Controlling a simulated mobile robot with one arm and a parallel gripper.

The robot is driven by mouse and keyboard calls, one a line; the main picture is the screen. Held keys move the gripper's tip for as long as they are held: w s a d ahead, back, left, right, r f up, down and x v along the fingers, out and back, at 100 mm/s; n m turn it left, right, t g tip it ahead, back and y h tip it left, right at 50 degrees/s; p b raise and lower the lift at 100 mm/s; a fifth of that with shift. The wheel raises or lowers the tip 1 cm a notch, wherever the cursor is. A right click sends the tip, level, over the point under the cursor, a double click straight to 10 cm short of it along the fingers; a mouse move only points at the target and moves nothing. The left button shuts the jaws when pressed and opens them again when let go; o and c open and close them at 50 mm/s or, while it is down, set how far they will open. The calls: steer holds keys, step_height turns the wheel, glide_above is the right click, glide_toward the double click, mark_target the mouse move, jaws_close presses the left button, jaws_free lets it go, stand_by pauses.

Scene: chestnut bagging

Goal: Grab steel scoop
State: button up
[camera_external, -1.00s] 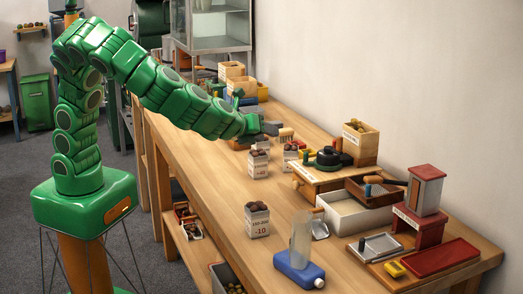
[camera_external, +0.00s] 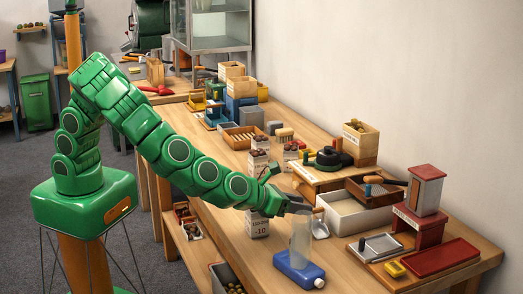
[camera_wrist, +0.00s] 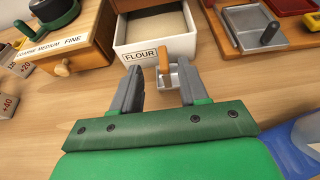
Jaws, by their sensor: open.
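The steel scoop (camera_wrist: 175,80) lies on the table in front of the flour drawer, its wooden handle (camera_wrist: 163,57) leaning up towards the drawer front. In the external view the scoop (camera_external: 320,230) shows beside the white flour box. My gripper (camera_wrist: 162,88) is open in the wrist view, with one grey finger on either side of the scoop. The fingers look apart from it; the exact height above it is unclear. In the external view my gripper (camera_external: 297,206) is just left of the scoop.
The flour box (camera_external: 360,215) stands right behind the scoop. A blue bottle with a clear upright part (camera_external: 298,272) is close in front. A chestnut carton (camera_external: 257,226) stands to the left, partly hidden by my arm.

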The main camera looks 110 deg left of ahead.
mark_target(317, 209)
steer(key=shift+f+x, duration=0.25)
steer(key=shift+x, duration=2.85)
steer(key=shift+d+f, duration=0.1)
steer(key=shift+d, duration=0.05)
steer(key=shift+w, duration=0.1)
jaws_close()
